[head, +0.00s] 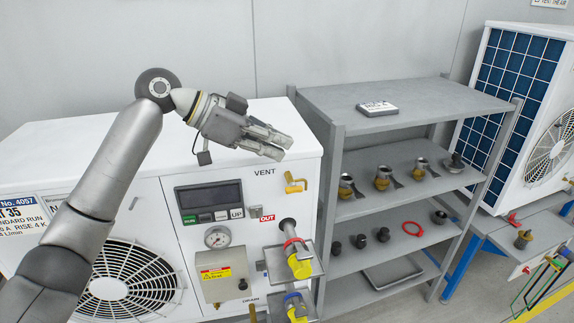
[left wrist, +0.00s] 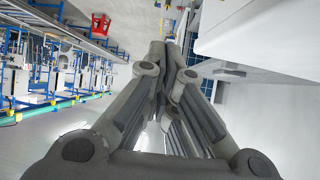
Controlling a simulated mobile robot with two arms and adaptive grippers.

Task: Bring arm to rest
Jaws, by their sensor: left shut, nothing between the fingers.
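My left arm comes in from the left in the head view. Its gripper (head: 270,142) is in front of the top part of the white pump test station (head: 150,205), pointing right. The fingers are shut with nothing between them. In the left wrist view the gripper (left wrist: 168,50) shows its fingers converging at the tips, with floor visible behind. My right gripper is not in view.
A grey shelf rack (head: 420,100) with several metal fittings stands right of the station. A red ring (head: 412,229) lies on one shelf. A second unit with a blue panel (head: 515,70) stands at far right. The left wrist view shows open floor (left wrist: 50,140) and a red chair-like object (left wrist: 101,25).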

